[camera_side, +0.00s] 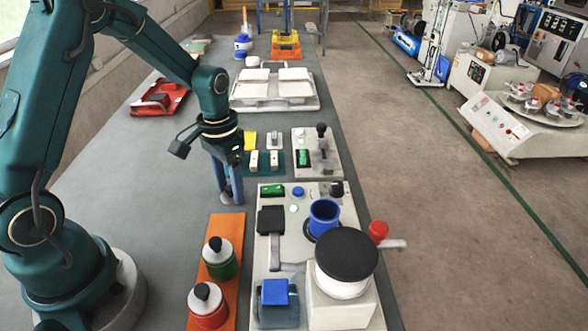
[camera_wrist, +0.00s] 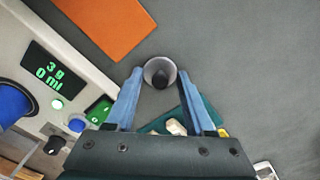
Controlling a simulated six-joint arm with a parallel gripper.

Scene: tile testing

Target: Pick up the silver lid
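The silver lid (camera_wrist: 160,72) is a small round grey piece with a dark hollow, seen from above in the wrist view. It lies between the fingertips of my gripper (camera_wrist: 160,80), one blue finger on each side. The fingers stand apart by about its width; I cannot tell whether they press on it. In the side view my gripper (camera_side: 231,200) points down, low over the grey table beside the machine panel.
An orange mat (camera_side: 213,292) bears a green jar (camera_side: 221,260) and a red jar (camera_side: 208,306). A pale machine panel (camera_side: 264,235) with a blue cup (camera_side: 323,215) is to the right. A teal tray (camera_side: 264,170) lies behind my gripper.

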